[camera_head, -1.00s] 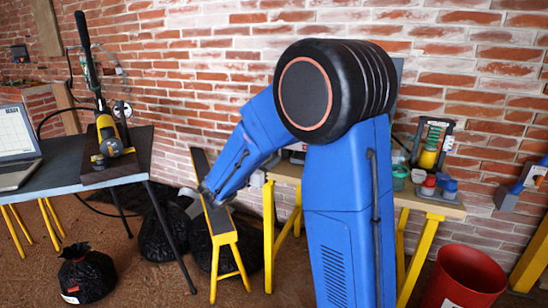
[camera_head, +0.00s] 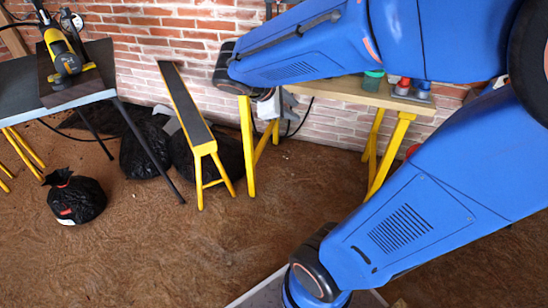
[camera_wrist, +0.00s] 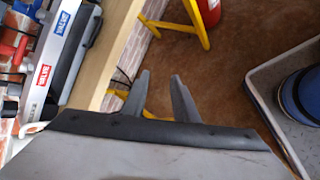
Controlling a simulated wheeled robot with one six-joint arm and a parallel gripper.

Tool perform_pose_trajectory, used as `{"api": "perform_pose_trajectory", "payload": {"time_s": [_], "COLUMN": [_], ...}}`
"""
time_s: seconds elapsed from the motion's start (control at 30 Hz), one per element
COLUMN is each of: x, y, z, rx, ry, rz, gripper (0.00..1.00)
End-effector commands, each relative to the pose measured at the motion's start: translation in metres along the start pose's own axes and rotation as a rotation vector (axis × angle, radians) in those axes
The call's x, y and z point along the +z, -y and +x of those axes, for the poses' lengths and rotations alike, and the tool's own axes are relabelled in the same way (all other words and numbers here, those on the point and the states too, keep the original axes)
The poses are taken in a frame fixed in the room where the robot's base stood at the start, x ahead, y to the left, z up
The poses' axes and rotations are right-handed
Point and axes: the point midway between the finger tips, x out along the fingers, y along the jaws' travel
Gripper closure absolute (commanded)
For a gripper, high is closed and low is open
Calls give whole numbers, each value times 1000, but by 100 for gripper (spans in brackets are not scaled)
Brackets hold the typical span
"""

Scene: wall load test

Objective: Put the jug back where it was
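I cannot make out a jug for certain in either view. A green see-through container (camera_head: 373,80) stands on the wooden workbench (camera_head: 335,88), partly behind my arm; I cannot tell whether it is the jug. My gripper (camera_wrist: 160,75) is open in the wrist view, with nothing between its two grey fingers. The fingers are out past the bench's edge (camera_wrist: 108,55), over the floor side. In the head view my arm hides much of the bench, and I cannot make out the fingers clearly there.
Small red and blue items (camera_head: 412,88) stand on the bench. A silver item with red and blue labels (camera_wrist: 62,45) lies left in the wrist view. A narrow yellow-legged trestle (camera_head: 185,105) and black bags (camera_head: 77,200) stand left. Brown floor in front is clear.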

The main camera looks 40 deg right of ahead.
Motion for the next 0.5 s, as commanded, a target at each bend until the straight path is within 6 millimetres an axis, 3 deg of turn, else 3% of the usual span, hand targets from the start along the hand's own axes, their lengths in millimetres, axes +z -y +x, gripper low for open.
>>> {"api": "perform_pose_trajectory", "payload": {"time_s": [0.2,0.5], "x": [10,0], "y": [67,136], "z": [-22,-70], "rx": [-190,-460], "ry": [-193,-446], "rz": [328,750], "gripper": [74,74]}}
